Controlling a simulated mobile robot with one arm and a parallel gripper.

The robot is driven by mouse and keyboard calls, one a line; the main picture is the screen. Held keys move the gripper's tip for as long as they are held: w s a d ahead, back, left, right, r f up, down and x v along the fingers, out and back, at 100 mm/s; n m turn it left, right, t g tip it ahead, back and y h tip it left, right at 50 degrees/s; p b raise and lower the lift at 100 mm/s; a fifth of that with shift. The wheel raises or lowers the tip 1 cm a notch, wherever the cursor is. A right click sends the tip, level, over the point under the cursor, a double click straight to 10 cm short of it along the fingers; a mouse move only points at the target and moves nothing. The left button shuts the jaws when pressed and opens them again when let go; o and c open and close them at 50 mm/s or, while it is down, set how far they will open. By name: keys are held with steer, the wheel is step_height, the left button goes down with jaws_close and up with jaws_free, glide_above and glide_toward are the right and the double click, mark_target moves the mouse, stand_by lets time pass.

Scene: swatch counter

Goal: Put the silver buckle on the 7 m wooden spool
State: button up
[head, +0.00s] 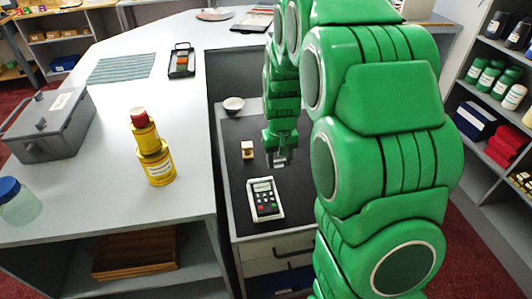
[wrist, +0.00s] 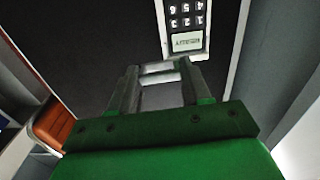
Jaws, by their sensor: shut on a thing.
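My gripper (head: 279,160) hangs over the dark lower counter top and is shut on the silver buckle (head: 280,164). In the wrist view the buckle (wrist: 160,68) shows as a pale metal frame between the two fingers of my gripper (wrist: 162,88). A small wooden spool (head: 247,150) stands on the dark top, a short way left of my gripper and apart from it. Its marking is too small to read. The spool does not show clearly in the wrist view.
A card terminal (head: 264,199) lies in front of the spool; its keys also show in the wrist view (wrist: 186,22). A white bowl (head: 233,104) sits behind. The higher grey counter (head: 105,190) on the left carries yellow tins (head: 158,166) and a grey box (head: 48,124).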

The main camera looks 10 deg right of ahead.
steer(key=w+a+r, duration=0.5)
steer(key=w+a, duration=0.1)
steer(key=w, duration=0.1)
glide_above(247, 145)
steer(key=shift+f, duration=4.5)
steer(key=shift+w+f, duration=0.1)
steer(key=shift+f, duration=1.65)
steer(key=o, duration=1)
steer(key=shift+f, duration=0.1)
